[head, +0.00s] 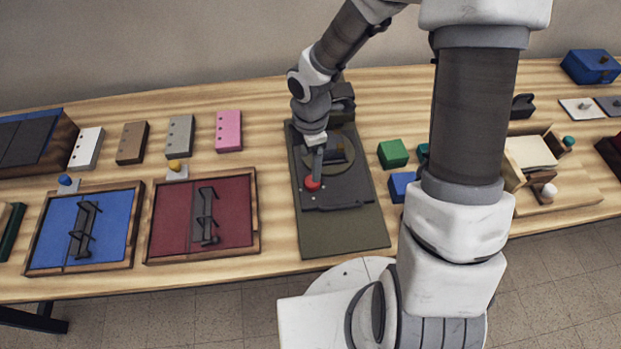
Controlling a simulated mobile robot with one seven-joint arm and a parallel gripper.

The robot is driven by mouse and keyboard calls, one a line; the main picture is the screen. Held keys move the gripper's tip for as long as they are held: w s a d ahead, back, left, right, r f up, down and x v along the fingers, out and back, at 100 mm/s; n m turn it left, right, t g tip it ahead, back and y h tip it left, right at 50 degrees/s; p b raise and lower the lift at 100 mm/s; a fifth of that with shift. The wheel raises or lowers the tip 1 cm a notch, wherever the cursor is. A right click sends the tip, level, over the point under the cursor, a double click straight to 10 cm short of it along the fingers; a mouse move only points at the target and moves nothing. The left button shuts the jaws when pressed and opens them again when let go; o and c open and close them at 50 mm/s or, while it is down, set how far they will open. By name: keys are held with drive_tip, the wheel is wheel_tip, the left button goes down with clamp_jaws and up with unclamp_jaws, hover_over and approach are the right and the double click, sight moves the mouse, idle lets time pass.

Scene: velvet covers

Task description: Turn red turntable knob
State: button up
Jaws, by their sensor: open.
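The red turntable knob (312,184) is a small round red knob on the dark turntable unit in the middle of the table. The unit has an olive-grey round platter (330,157) and a dark base plate (345,230). My gripper (317,172) is over the unit, pointing down, with its dark fingers right at the knob. The fingers are open. They partly cover the knob's upper side, and I cannot tell whether they touch it or stand around it.
Green (392,153) and blue (402,186) blocks lie right of the unit. Left are a red framed panel (176,215), a blue framed panel (58,225) and a pink block (228,130). A wooden holder (562,195) stands at the right, partly behind my arm.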

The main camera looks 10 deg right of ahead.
sight(311, 181)
wheel_tip(311, 181, down, 8)
drive_tip(key=shift+r+b, duration=0.15)
drive_tip(key=shift+b, duration=0.5)
clamp_jaws()
